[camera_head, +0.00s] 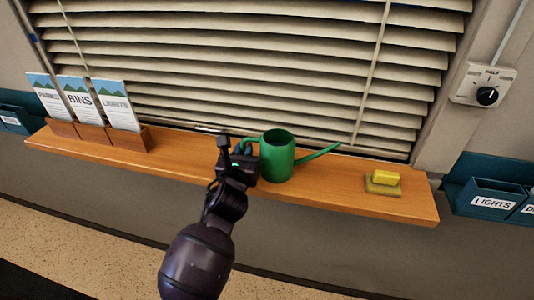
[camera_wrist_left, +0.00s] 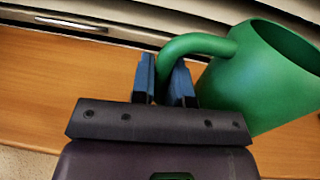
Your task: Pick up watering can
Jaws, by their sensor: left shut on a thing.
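The green watering can (camera_head: 277,158) stands upright on the wooden window shelf (camera_head: 330,184), its spout pointing right and its handle on the left. My left gripper (camera_head: 238,152) is at the can's handle side. In the left wrist view the can (camera_wrist_left: 262,80) fills the right side, and my left gripper's blue fingers (camera_wrist_left: 164,82) are shut on its curved handle. The lower part of the handle is hidden behind the fingers and gripper body. I cannot tell whether the can's base is touching the shelf. My right gripper is not in view.
A wooden holder (camera_head: 133,140) with several cards stands at the shelf's left. A yellow block (camera_head: 386,177) on a sponge-like pad (camera_head: 382,188) lies to the right. Blinds (camera_head: 270,60) hang close behind. A teal bin (camera_head: 490,197) is on the right wall. The shelf has free room between can and pad.

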